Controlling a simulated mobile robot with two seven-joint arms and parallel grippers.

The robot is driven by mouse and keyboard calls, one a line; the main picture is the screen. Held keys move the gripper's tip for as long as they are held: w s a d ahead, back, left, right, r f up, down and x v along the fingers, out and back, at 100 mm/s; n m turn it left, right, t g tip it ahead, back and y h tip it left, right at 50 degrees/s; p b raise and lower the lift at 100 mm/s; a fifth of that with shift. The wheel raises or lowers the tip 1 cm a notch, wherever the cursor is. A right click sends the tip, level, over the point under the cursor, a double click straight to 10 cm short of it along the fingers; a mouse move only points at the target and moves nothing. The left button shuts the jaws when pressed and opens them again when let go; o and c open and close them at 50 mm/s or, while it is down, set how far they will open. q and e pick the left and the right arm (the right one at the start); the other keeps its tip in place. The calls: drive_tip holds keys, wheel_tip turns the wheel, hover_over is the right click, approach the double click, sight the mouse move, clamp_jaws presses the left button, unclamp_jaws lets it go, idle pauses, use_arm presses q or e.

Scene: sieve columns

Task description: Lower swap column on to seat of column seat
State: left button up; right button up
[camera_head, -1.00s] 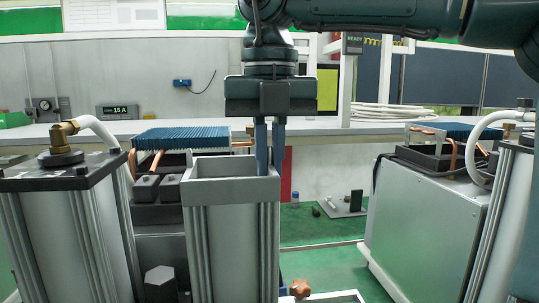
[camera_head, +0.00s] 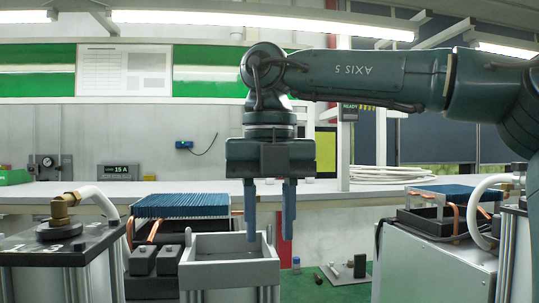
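A grey column (camera_head: 229,276) with an open square top stands upright at the lower middle of the head view. Its lower end and any seat beneath it are out of the frame. My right gripper (camera_head: 270,225) points straight down over the column's right wall. Its two blue fingers are spread apart with nothing between their tips. The left finger's tip overlaps the column's opening and the right finger shows just right of the wall. I cannot tell whether either finger touches the column. My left gripper is not in view.
A capped column with a brass fitting (camera_head: 60,209) and white hose stands close on the left. A blue finned block (camera_head: 182,205) is behind the open column. A grey cabinet (camera_head: 435,268) stands at the right. Green floor (camera_head: 318,286) shows between.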

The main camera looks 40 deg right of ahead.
wheel_tip(320, 180, up, 11)
drive_tip(key=p, duration=0.3)
idle(0.5)
